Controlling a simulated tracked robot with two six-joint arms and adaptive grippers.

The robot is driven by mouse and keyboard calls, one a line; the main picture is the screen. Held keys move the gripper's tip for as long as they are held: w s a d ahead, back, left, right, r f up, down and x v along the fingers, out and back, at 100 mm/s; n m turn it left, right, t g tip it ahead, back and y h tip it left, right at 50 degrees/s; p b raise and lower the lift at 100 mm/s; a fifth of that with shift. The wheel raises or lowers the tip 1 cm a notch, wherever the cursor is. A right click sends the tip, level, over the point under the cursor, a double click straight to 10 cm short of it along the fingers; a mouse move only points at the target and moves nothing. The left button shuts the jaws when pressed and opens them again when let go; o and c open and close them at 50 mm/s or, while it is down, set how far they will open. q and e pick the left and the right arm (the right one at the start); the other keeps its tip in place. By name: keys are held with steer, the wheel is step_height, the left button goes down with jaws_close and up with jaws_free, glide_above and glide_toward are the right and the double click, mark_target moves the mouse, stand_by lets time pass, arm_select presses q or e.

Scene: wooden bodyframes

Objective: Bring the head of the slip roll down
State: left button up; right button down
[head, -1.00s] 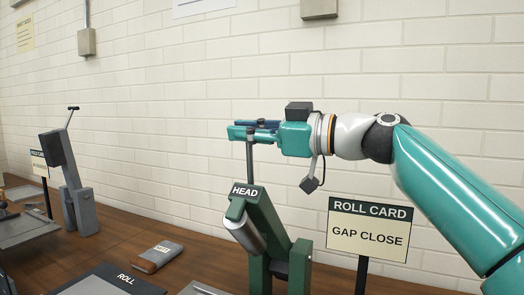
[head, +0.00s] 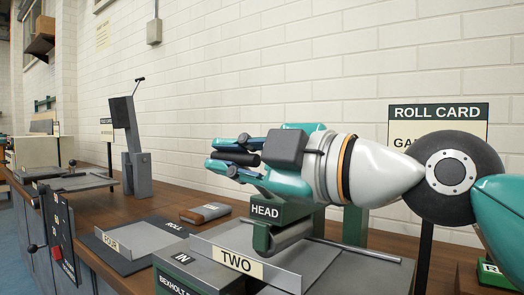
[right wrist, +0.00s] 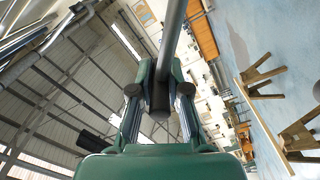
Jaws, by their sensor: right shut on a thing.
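The green slip roll head (head: 265,235), labelled HEAD, is tilted low, close behind the plate marked TWO (head: 237,263). My right gripper (head: 230,158) is above the head and shut on its lever, a dark bar (head: 236,157) between the fingers. In the right wrist view the lever (right wrist: 171,42) runs between the fingers. My gripper and wrist hide part of the lever and the upper green frame. My left gripper is not in view.
A roll card (head: 440,112) stands behind my right wrist, which partly covers it. A grey machine with a raised lever (head: 125,130) stands farther left. A brick wall is behind.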

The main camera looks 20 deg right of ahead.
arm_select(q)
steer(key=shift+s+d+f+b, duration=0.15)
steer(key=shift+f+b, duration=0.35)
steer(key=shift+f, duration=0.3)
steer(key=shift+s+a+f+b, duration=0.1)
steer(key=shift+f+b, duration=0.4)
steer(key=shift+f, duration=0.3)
arm_select(e)
steer(key=shift+s+a+f, duration=0.1)
steer(key=shift+a+f, duration=0.15)
steer(key=shift+f, duration=0.8)
steer(key=shift+s+a+f, duration=0.1)
steer(key=shift+a+f, duration=0.15)
steer(key=shift+f, duration=0.75)
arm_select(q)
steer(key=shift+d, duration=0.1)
arm_select(e)
steer(key=c, duration=1.2)
jaws_free()
steer(key=shift+s+d, duration=0.1)
steer(key=shift+o, duration=0.2)
steer(key=shift+d+r, duration=0.1)
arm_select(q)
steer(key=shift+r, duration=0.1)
arm_select(e)
steer(key=v, duration=1.2)
